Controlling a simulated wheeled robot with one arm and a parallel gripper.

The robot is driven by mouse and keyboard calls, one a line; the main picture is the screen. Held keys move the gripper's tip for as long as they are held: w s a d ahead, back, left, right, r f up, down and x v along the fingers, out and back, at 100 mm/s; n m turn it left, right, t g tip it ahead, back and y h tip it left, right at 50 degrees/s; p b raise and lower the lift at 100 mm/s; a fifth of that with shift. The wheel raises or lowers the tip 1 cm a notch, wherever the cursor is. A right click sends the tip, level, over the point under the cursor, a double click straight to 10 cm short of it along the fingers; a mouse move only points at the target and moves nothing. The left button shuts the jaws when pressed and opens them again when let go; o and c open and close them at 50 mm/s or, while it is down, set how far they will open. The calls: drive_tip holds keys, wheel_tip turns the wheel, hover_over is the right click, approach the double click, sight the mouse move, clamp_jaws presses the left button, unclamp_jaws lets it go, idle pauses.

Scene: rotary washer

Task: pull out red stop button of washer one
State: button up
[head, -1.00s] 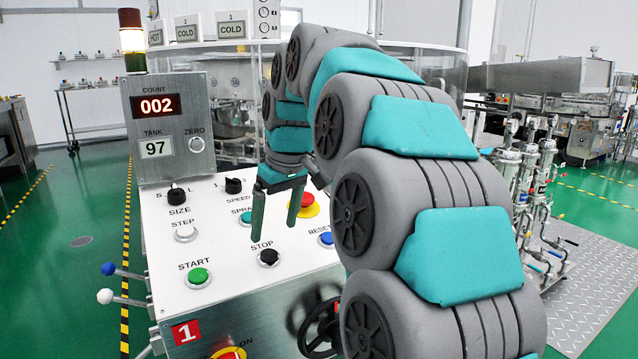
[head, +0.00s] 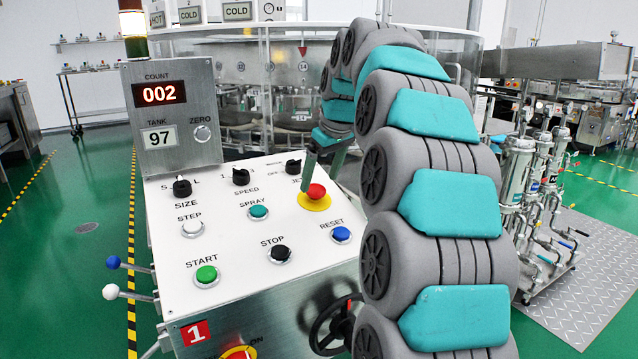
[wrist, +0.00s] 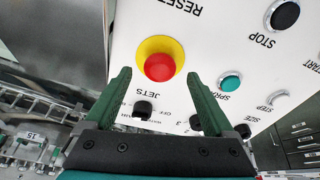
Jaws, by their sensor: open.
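The red stop button (head: 316,191) is a red mushroom head on a yellow ring, at the right of the white sloping panel (head: 225,225) of washer one, marked by a red "1" plate (head: 195,333). In the wrist view the red button (wrist: 159,67) lies just beyond and between the fingertips. My gripper (head: 322,167) is open and empty, at the far side of the button. In the head view one finger partly overlaps the button's upper edge, so I cannot tell whether it touches. In the wrist view my gripper (wrist: 156,77) shows both green fingers spread apart.
Black selector knobs, including the JETS knob (wrist: 143,109), lie close to the fingers. The RESET button (head: 341,234), STOP button (head: 280,254) and SPRAY button (head: 258,212) are nearby. A black handwheel (head: 333,325) is below the panel. The count display box (head: 168,118) stands at the back left.

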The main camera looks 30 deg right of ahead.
sight(316, 191)
drive_tip(key=shift+x, duration=1.35)
clamp_jaws()
